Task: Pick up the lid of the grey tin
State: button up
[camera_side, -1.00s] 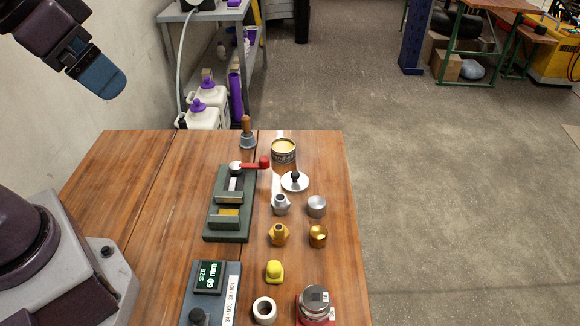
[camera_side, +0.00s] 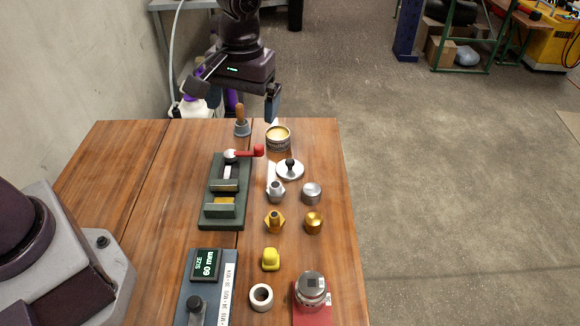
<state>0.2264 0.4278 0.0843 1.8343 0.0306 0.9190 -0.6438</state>
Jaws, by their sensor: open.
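The grey tin (camera_side: 278,141) stands open near the far right of the wooden table, with pale yellow contents showing inside. Its lid (camera_side: 283,172), a silvery white disc with a black knob on top, lies flat on the table just nearer than the tin, apart from it. My gripper (camera_side: 240,104) is above the far edge of the table, up and to the left of the tin and the lid in the picture. Its two blue-tipped fingers are wide apart with nothing between them.
A wooden-handled tool (camera_side: 241,127) stands left of the tin. A green vise (camera_side: 222,212) with a red handle is left of the lid. Silver and brass fittings (camera_side: 275,222) and caps (camera_side: 312,194) stand nearer. A size display (camera_side: 206,263) and a jar (camera_side: 311,287) are in front.

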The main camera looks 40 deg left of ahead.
aim_at(290, 161)
jog(key=w+d+f+n+y, duration=0.1)
jog(key=w+d+f+n, duration=0.1)
jog(key=w+f+n, duration=0.75)
jog(key=f+n, duration=0.1)
jog(key=f, duration=0.1)
jog(key=f+n, duration=0.1)
jog(key=f, duration=0.1)
jog(key=f+n, duration=0.1)
jog(key=f, duration=0.1)
jog(key=shift+w+a+f, duration=0.15)
jog(key=shift+w+a, duration=0.25)
jog(key=f, duration=0.5)
jog(key=shift+w+a, duration=0.25)
jog(key=shift+a, duration=0.15)
jog(key=c, duration=0.9)
